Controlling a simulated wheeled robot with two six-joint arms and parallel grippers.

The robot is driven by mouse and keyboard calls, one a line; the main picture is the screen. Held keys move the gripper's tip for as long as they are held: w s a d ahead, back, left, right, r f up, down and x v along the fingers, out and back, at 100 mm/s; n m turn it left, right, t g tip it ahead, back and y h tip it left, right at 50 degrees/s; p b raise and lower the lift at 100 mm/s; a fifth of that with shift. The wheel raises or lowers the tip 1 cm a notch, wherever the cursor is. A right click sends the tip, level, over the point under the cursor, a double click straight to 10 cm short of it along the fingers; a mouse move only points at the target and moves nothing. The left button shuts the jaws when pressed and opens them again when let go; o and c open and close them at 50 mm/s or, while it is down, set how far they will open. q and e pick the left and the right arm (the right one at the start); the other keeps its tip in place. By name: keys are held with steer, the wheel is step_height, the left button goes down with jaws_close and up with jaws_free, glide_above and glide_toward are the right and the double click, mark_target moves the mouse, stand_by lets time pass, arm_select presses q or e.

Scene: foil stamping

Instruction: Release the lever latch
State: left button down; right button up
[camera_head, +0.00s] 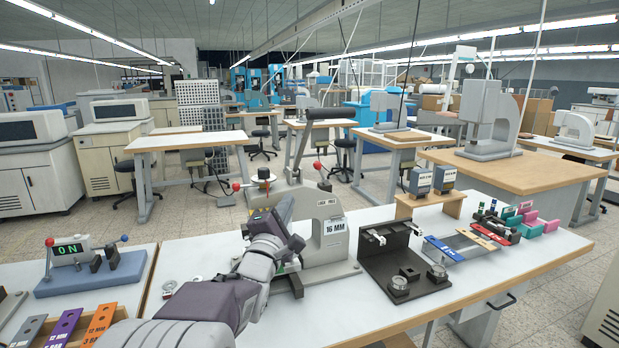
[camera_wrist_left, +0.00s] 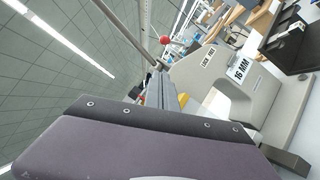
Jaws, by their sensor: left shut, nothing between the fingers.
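A grey stamping press (camera_head: 328,235) with a "16 MM" plate and a "LOCK FREE" label (camera_head: 326,202) stands on the white bench. Its long lever ends in a black handle (camera_head: 330,113) raised to the upper right. A red ball knob (camera_head: 318,165) sits above the label, and another red knob (camera_head: 236,186) is left of the press. My left gripper (camera_head: 287,208) is shut and empty in front of the press's left side, hiding part of it. In the left wrist view a red knob (camera_wrist_left: 164,39) shows beyond my gripper; contact cannot be told. My right gripper is out of view.
A black fixture (camera_head: 405,265) stands right of the press, with a small wooden stand (camera_head: 430,204) behind it. Coloured bars and clamps (camera_head: 485,238) lie farther right. On the left bench are a device reading "ON" (camera_head: 72,250) and coloured plates (camera_head: 68,327).

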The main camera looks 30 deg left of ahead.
mark_target(321, 172)
arm_select(q)
steer(key=x, duration=0.9)
steer(key=shift+w+p, duration=0.1)
steer(key=shift+p, duration=0.2)
steer(key=shift+w+d+r, duration=0.25)
steer(key=shift+w+d, duration=0.05)
steer(key=shift+w, duration=0.25)
steer(key=shift+w+d+r, duration=0.2)
steer(key=shift+w+d, duration=0.1)
steer(key=shift+w, duration=0.2)
steer(key=shift+w+d+r, duration=0.25)
steer(key=shift+w+d, duration=0.05)
steer(key=shift+w, duration=0.25)
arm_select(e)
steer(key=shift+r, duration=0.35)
arm_select(q)
steer(key=shift+r, duration=0.1)
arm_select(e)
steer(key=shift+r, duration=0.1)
